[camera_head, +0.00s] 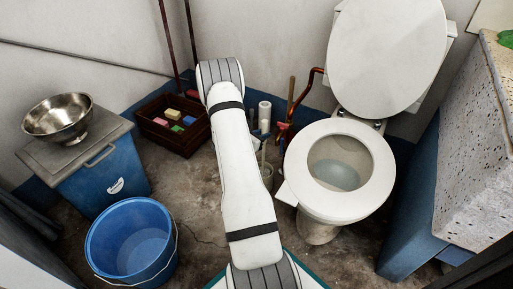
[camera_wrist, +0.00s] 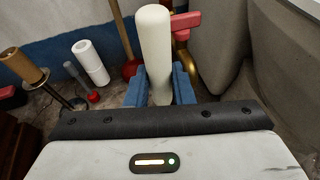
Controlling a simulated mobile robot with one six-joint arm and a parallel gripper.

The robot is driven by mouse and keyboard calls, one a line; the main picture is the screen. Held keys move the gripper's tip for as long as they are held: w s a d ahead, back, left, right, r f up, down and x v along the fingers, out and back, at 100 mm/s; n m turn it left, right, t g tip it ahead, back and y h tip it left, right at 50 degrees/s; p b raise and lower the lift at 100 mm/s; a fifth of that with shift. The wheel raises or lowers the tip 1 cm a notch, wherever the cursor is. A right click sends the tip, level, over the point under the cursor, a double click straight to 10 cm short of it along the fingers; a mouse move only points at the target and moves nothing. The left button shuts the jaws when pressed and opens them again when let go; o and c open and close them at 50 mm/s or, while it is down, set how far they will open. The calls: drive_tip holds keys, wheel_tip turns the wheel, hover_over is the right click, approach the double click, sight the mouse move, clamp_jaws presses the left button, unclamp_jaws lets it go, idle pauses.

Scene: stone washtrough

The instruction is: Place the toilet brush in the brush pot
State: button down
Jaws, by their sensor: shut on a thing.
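In the wrist view, my gripper (camera_wrist: 159,92) has its blue fingers closed on both sides of a thick cream handle (camera_wrist: 154,40), which looks like the toilet brush handle. The handle points up and away from the fingers, and its lower end is hidden behind my gripper body. In the head view my white arm covers the gripper. A thin pale upright stick (camera_head: 263,153) shows just right of the arm, beside a small greyish pot-like shape (camera_head: 267,173) left of the toilet. I cannot tell for certain whether that shape is the brush pot. The bristles are not in view.
The toilet (camera_head: 339,170) stands close on the right. A white roll (camera_wrist: 90,62), a plunger (camera_wrist: 131,68) and a red-handled brass pipe (camera_wrist: 186,28) are near the wall. A blue bucket (camera_head: 132,243), a blue bin (camera_head: 99,181) and a wooden crate (camera_head: 174,137) are left.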

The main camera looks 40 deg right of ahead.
drive_tip(key=b, duration=0.2)
hover_over(264, 153)
drive_tip(key=shift+w+a+f, duration=0.1)
drive_tip(key=shift+a+f, duration=0.05)
drive_tip(key=shift+f, duration=0.6)
drive_tip(key=shift+w+a+f, duration=0.1)
drive_tip(key=shift+a+f, duration=0.05)
drive_tip(key=shift+f, duration=0.55)
drive_tip(key=shift+w+a+f, duration=0.1)
drive_tip(key=shift+a+f, duration=0.05)
drive_tip(key=shift+f, duration=0.7)
drive_tip(key=shift+f, duration=0.15)
drive_tip(key=c, duration=1.3)
unclamp_jaws()
drive_tip(key=shift+o, duration=0.2)
